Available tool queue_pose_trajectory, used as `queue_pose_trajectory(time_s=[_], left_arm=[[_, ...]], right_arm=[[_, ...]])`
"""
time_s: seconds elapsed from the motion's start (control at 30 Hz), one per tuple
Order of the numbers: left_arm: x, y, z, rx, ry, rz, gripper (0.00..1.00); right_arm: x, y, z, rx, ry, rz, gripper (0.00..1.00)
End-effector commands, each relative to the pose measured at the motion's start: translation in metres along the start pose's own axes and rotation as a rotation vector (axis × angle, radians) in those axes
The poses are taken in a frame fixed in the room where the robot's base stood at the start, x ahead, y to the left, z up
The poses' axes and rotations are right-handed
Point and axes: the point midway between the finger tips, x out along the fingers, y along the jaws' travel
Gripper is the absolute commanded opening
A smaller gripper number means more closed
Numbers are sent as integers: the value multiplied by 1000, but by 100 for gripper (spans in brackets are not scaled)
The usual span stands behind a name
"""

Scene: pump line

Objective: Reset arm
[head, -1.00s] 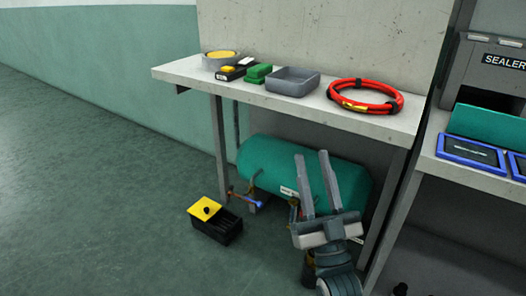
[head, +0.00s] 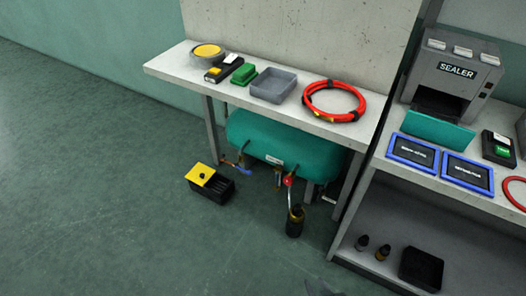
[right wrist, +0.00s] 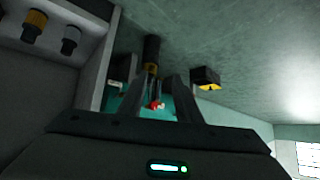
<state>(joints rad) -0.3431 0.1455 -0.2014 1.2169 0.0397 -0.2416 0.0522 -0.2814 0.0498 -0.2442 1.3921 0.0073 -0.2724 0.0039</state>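My right gripper (right wrist: 157,88) shows in the right wrist view with its two fingers apart and nothing between them. In the head view only a small dark tip of my right gripper (head: 322,288) shows at the bottom edge, clear of the bench and the tank. Beyond the fingers in the wrist view are a black cylinder (right wrist: 151,48) and a red knob (right wrist: 155,104). My left gripper is in neither view.
A green tank (head: 285,145) lies under a bench (head: 170,70) holding a grey tray (head: 273,86) and a red hose coil (head: 334,101). A black box with a yellow lid (head: 201,174) is on the floor. A shelf with a sealer (head: 455,80) stands right. Floor at left is clear.

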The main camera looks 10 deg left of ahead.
Motion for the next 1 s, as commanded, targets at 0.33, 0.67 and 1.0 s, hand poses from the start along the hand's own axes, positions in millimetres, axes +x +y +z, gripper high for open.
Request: queue_pose_trajectory(time_s=[0.33, 0.67, 1.0], left_arm=[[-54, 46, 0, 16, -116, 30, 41], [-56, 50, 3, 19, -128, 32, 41], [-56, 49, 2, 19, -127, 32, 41]], right_arm=[[-80, 22, 128, 18, -322, 37, 31], [-86, 23, 142, 20, -350, 40, 31], [-86, 23, 142, 20, -349, 40, 31]])
